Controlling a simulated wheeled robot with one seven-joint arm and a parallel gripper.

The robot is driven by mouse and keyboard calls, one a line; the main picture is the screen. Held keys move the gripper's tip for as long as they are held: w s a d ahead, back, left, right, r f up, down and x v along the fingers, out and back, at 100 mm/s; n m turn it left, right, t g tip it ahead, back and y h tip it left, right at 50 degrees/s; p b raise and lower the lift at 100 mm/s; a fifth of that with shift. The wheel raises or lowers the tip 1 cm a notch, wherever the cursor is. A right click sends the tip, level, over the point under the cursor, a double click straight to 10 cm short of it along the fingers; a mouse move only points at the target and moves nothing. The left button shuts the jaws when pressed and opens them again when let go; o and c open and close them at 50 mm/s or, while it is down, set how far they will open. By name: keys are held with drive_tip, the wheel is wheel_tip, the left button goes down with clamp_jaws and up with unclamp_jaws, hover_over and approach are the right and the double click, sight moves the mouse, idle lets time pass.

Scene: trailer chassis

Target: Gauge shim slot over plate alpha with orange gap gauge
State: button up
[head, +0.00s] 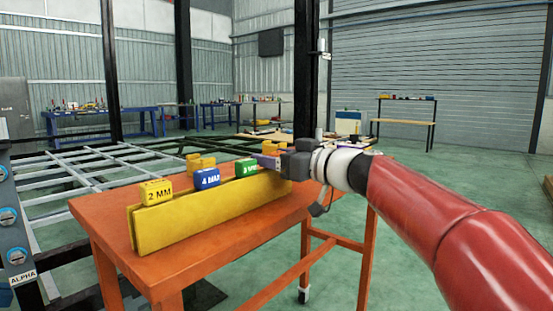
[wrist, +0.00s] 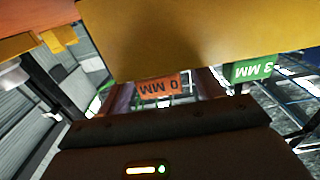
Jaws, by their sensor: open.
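The orange gap gauge (wrist: 160,88) shows in the wrist view with an upside-down label that seems to read 0 MM. It sits by the yellow rack (wrist: 200,40). My gripper (wrist: 165,92) is open, with a purple finger on either side of the gauge; I cannot tell whether they touch it. In the head view my gripper (head: 268,160) is at the far right end of the rack (head: 205,212) and hides the orange gauge. The ALPHA label (head: 22,278) is on a grey panel at the left edge. The shim slot cannot be made out.
The rack stands on an orange table (head: 105,218). It also holds a yellow 2 MM gauge (head: 156,192), a blue gauge (head: 206,178) and a green 3 MM gauge (head: 246,168). A yellow block (head: 200,161) is behind. The grey chassis frame (head: 95,170) lies beyond the table.

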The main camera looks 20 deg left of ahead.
drive_tip(key=shift+c, duration=0.5)
drive_tip(key=c, duration=1)
drive_tip(key=shift+o, duration=0.2)
drive_tip(key=shift+r, duration=0.1)
